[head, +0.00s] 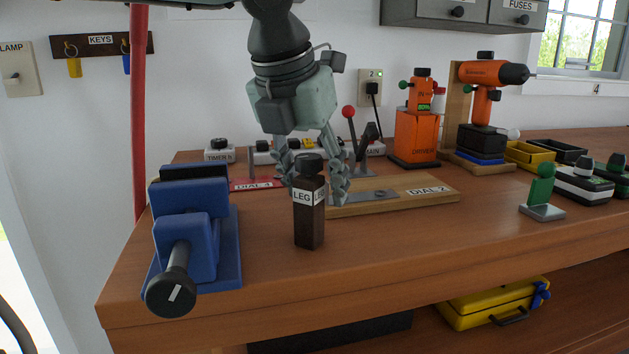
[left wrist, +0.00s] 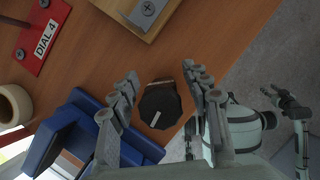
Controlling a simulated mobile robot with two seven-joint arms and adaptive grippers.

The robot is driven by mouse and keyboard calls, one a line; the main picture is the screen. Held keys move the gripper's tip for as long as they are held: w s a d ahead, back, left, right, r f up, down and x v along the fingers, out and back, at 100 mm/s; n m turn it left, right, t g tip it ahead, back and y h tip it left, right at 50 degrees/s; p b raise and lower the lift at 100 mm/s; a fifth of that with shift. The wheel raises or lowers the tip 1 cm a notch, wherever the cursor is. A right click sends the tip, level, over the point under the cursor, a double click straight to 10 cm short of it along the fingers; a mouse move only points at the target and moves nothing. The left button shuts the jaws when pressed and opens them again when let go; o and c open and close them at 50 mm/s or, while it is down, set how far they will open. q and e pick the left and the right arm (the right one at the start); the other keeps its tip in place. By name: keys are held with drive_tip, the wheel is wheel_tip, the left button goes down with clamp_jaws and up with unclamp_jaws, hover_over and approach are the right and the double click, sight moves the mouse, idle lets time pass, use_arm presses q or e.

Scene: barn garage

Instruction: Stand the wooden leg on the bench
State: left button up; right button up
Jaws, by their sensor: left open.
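The wooden leg (head: 310,222) is a dark brown block labelled LEG with a black knob on top. It stands upright on the bench (head: 270,275), near the front edge. My left gripper (head: 315,178) points down with its fingers spread on either side of the leg's upper end. It is open, and I cannot tell whether a finger touches the leg. In the left wrist view the leg's black knob (left wrist: 160,106) shows between the two fingers. What looks like my right gripper (left wrist: 284,100) shows small at the right of that view, its jaws unclear.
A blue vise (head: 192,235) stands left of the leg. The DIAL 2 board (head: 420,192) lies close behind and right, the red DIAL 4 plate (head: 255,184) behind left. An orange dispenser (head: 417,135) and drill (head: 482,75) stand farther back.

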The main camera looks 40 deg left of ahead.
use_arm(q)
drive_tip(key=shift+s+r, duration=0.1)
drive_tip(key=shift+r, duration=0.4)
drive_tip(key=v, duration=1.1)
use_arm(e)
drive_tip(key=shift+s+a+f, duration=0.1)
drive_tip(key=shift+a+f, duration=0.05)
drive_tip(key=shift+f, duration=0.7)
use_arm(q)
drive_tip(key=shift+r, duration=0.1)
use_arm(e)
drive_tip(key=shift+r, duration=0.1)
